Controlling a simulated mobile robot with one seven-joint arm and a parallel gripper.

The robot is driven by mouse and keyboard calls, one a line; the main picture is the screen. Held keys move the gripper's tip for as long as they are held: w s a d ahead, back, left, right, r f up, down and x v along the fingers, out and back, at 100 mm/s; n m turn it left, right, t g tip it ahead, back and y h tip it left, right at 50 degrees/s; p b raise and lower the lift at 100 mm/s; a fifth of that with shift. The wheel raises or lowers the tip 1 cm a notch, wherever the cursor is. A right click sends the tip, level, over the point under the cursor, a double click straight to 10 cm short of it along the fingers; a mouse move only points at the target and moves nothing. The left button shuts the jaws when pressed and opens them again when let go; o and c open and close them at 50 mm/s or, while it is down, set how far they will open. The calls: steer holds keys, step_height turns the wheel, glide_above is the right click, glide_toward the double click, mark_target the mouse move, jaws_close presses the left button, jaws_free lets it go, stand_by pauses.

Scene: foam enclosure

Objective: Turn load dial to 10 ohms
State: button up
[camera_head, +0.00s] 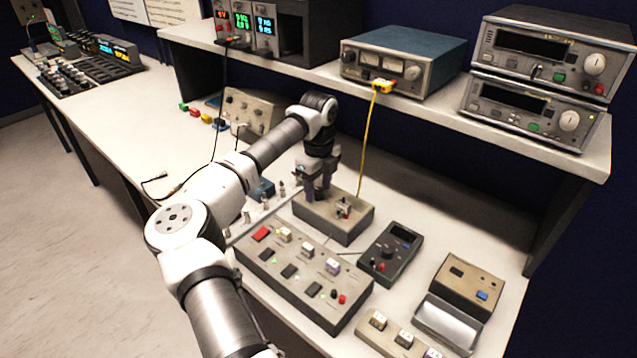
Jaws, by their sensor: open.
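My gripper (317,190) points down over the left part of a grey-beige box (345,233) on the bench. It is open, with its two dark fingers close to the box's top. Whether they touch the box or straddle a knob there cannot be told. A load dial is not clearly visible; the gripper may hide it. Small terminals or posts (344,209) with a reddish part stand on the box's top, right of my fingers. No dial setting or ohm marking is readable.
A control panel (300,275) with buttons lies in front of the box. A dark handheld meter (391,253) lies to its right, and a small open case (450,325) beyond. A yellow cable (367,140) hangs from the shelf instrument (405,60) behind. Small posts (282,190) stand to the left.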

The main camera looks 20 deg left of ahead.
steer(key=shift+f, duration=0.15)
steer(key=shift+c, duration=0.5)
steer(key=c, duration=0.9)
